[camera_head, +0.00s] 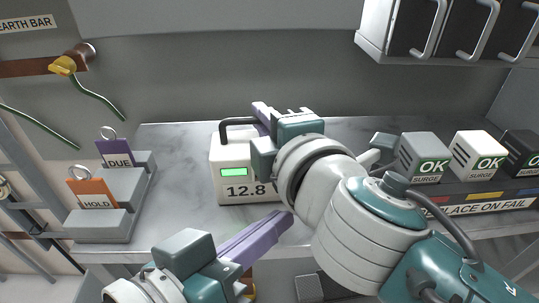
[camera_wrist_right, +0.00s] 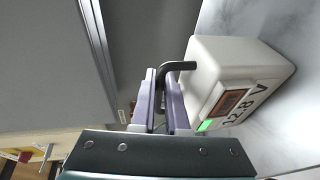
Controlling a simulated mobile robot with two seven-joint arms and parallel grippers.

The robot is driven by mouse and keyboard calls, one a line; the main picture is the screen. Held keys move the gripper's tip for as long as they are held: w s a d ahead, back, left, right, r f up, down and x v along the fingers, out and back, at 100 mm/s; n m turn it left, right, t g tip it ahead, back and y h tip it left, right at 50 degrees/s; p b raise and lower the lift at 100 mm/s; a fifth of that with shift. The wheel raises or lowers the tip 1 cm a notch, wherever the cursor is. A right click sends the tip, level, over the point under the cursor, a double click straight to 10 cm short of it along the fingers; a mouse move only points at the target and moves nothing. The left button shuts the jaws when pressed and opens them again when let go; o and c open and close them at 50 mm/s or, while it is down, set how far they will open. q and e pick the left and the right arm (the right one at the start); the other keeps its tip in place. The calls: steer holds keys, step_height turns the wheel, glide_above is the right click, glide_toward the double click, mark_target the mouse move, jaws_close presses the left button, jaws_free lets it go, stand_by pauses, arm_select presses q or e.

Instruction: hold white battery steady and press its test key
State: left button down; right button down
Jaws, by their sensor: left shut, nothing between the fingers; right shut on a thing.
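The white battery (camera_head: 216,165) stands on the grey bench, with a lit green display, the figures 12.8 and a black carrying handle (camera_head: 232,122). My right gripper (camera_head: 263,113) is shut on the handle. The wrist view shows its purple fingertips (camera_wrist_right: 164,80) at the handle (camera_wrist_right: 183,65), beside the battery (camera_wrist_right: 220,60). An orange-brown square (camera_wrist_right: 226,105), perhaps the test key, is on the labelled face beside the green display; in the head view my right gripper and arm hide that part. My left gripper (camera_head: 284,216) is shut and empty, its fingertips low in front of the battery.
A stepped grey stand (camera_head: 130,190) with DUE and HOLD ring tags is at the left. Several SURGE blocks (camera_head: 424,157) stand on a shelf marked REPLACE ON FAIL at the right. Handled black units (camera_head: 412,30) hang above.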

steer(key=c, duration=0.8)
jaws_free()
steer(key=shift+c, duration=0.2)
steer(key=shift+s, duration=0.2)
